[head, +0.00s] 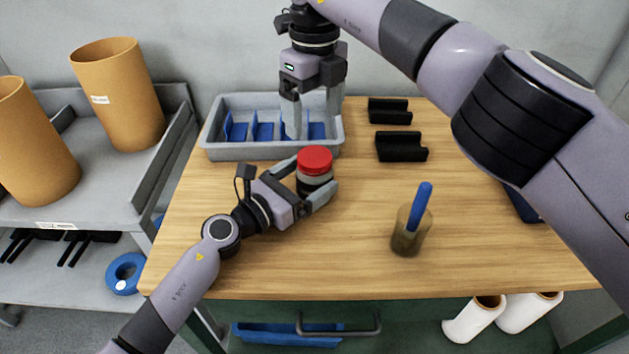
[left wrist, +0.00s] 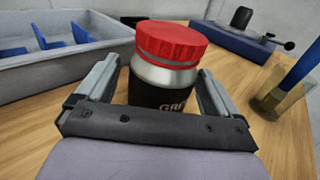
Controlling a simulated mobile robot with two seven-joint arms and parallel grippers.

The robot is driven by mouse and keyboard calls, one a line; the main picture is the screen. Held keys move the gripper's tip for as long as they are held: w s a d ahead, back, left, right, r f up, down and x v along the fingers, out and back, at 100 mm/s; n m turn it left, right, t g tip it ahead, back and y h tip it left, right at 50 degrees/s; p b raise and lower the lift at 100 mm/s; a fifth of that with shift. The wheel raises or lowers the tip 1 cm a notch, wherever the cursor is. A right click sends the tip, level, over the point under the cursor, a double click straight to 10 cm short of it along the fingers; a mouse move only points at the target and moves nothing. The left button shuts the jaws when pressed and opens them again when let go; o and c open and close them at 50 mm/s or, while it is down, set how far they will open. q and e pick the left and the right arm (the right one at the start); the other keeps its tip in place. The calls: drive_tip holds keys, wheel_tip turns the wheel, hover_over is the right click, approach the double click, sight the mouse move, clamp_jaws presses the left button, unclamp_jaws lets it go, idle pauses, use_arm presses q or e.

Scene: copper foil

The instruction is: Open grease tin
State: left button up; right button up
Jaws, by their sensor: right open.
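The grease tin (head: 314,187) is a dark jar with a silvery neck and a red screw lid (head: 315,159). It stands upright on the wooden table, and the lid sits on top. In the left wrist view the tin (left wrist: 160,88) shows part of a label, and its red lid (left wrist: 172,42) is in full view. My left gripper (head: 310,183) has one finger on each side of the tin's body, below the lid. I cannot tell whether both fingers touch it. My right gripper (head: 312,116) points down, open and empty, over the grey tray behind the tin.
The grey tray (head: 225,152) holds blue dividers. Two black holders (head: 401,148) (head: 389,111) lie to its right. A cup (head: 405,240) with a blue-handled tool stands at the front right. My right arm hangs over the table's right side. The front middle of the table is clear.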

sight(314, 155)
use_arm(q)
clamp_jaws()
use_arm(e)
drive_tip(key=m, duration=0.4)
drive_tip(key=shift+w+a+f, duration=0.1)
drive_tip(key=shift+w, duration=0.05)
drive_tip(key=shift+m, duration=0.3)
drive_tip(key=shift+f, duration=3.9)
drive_tip(key=c, duration=1.1)
drive_tip(key=shift+n, duration=0.8)
drive_tip(key=shift+r, duration=0.15)
drive_tip(key=shift+r, duration=0.95)
